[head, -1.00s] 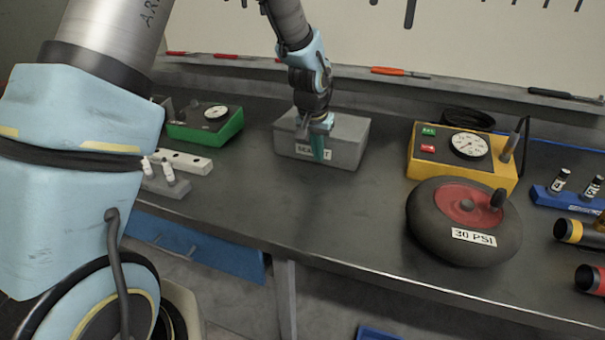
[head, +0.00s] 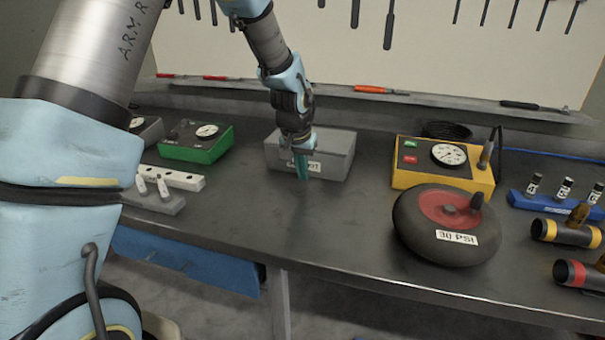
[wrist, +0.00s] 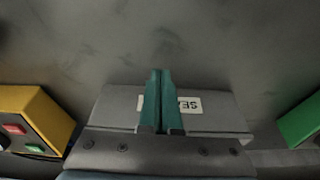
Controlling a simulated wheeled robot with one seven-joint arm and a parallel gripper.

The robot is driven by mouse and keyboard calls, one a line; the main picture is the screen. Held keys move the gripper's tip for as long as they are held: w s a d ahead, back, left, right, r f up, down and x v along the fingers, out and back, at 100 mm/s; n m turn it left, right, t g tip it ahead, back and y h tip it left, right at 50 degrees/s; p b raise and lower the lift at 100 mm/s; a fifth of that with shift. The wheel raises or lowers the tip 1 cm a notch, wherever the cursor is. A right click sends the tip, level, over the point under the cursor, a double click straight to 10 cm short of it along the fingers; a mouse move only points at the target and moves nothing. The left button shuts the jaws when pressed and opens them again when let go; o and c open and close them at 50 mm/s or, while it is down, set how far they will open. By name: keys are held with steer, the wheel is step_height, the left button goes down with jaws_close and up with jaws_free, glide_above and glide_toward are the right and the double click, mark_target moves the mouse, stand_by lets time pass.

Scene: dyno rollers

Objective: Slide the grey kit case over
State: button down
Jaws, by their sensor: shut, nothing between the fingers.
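The grey kit case (head: 335,150) is a lidded box on the dark bench, between a green gauge box and a yellow gauge unit. A white label on its front face is partly hidden by my fingers. My gripper (head: 302,166) points down at the case's front face, with its teal fingers shut and empty. The fingertips reach low, close to the bench top. In the wrist view the case (wrist: 222,118) lies behind the shut fingers (wrist: 160,105). I cannot tell whether they touch it.
The green gauge box (head: 190,151) stands left of the case, the yellow gauge unit (head: 415,178) right. A black wheel with a red hub (head: 425,235) lies at the front right. A white strip (head: 178,178) lies at left. The bench in front of the case is clear.

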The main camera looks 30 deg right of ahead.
steer(key=shift+r, duration=0.8)
steer(key=b+v, duration=0.3)
steer(key=v, duration=0.5)
steer(key=w+a+f+n+y, duration=0.15)
steer(key=a+n, duration=0.25)
steer(key=a, duration=1.5)
steer(key=s+a+f+n, duration=0.1)
steer(key=s+a, duration=0.3)
steer(key=a, duration=0.4)
steer(key=s+a+f+n, duration=0.2)
steer(key=s+a+n, duration=0.1)
steer(key=a, duration=0.5)
steer(key=shift+s+a+f+g+y+p, duration=0.3)
steer(key=shift+s+g+y, duration=0.1)
steer(key=shift+s, duration=0.1)
